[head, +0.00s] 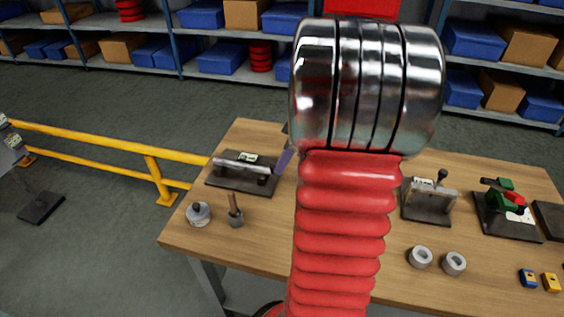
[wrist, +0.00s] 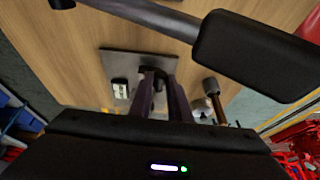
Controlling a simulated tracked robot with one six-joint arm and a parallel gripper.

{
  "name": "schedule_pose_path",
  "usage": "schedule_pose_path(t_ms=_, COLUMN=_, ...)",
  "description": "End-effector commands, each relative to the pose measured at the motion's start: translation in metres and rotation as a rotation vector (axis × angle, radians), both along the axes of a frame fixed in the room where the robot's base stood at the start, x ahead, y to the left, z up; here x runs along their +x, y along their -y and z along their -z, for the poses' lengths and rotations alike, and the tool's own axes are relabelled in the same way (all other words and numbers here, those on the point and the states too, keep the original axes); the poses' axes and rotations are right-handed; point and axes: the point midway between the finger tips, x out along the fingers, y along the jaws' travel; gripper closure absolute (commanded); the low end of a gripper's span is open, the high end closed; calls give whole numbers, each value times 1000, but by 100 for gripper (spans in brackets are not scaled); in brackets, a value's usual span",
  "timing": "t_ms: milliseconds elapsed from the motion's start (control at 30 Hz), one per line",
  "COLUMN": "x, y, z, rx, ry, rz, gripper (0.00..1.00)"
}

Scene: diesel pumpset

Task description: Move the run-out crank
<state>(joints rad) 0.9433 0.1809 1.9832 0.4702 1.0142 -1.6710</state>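A fixture on a dark plate (head: 225,182) stands at the left of the table in the head view, with a pale metal bar (head: 235,168) and a black end part. It is likely the run-out crank, though I cannot be sure. My gripper (head: 279,168) shows there only as a purple finger beside the fixture's right end; my arm hides the rest. In the wrist view, my gripper's two purple fingers (wrist: 161,76) are a little apart, with a dark part between their tips. I cannot tell whether they hold it. A grey bar with a black grip (wrist: 255,55) crosses close above them.
A wooden-handled tool (head: 235,208) and a round knobbed piece (head: 199,213) stand left. Right of my arm are a lever fixture (head: 430,202), two grey rings (head: 420,257) and a green-red fixture (head: 508,205). A yellow rail (head: 110,140) runs left of the table.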

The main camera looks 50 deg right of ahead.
Motion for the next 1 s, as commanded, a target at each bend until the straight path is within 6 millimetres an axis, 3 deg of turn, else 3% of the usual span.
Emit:
schedule_pose_path(t_ms=200, x=0, y=0, z=0, rx=0, ry=0, rz=0, gripper=100)
schedule_pose_path(t_ms=567, x=3, y=3, z=0, rx=41, ry=-19, rz=0, gripper=100)
schedule_pose_path(t_ms=1000, x=9, y=15, z=-1, rx=218, ry=-111, rz=0, gripper=100)
